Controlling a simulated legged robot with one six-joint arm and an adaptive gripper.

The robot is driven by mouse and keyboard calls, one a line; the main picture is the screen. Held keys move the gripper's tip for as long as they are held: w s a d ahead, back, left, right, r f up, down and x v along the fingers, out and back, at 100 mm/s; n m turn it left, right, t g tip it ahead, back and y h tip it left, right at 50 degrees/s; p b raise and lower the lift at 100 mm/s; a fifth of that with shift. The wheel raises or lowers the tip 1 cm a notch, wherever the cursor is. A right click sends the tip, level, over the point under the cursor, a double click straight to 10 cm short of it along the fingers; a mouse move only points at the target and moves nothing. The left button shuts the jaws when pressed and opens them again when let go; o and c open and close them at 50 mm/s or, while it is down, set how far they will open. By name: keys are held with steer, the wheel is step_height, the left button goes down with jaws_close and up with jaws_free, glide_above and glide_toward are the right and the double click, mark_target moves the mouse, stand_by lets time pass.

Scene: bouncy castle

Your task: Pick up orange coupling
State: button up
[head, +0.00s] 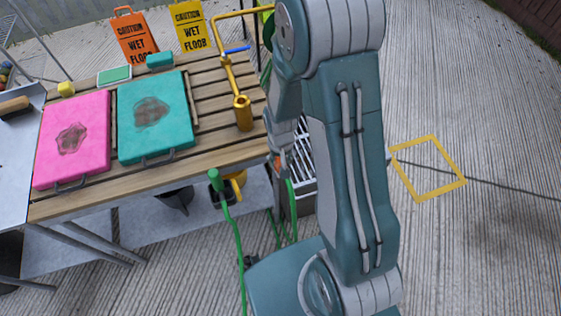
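I cannot make out an orange coupling for certain. A small orange-red patch (277,167) shows beside my gripper (281,178), but it is too small and covered to identify. My gripper points down at the table's right front corner, partly hidden by my arm and blurred against the things behind it. I cannot tell whether its fingers are open or shut, or touching anything. A green hose (233,235) rises left of it, with a thick green end (215,180). More green hose (291,210) shows just below the gripper.
A slatted wooden table (210,156) holds a pink pad (88,118), a teal pad (176,93) and a yellow pipe stand (243,112). A grey slotted crate (303,170) stands behind my arm. A yellow square outline (456,184) lies on open floor at right.

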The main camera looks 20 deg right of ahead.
steer(key=c, duration=0.4)
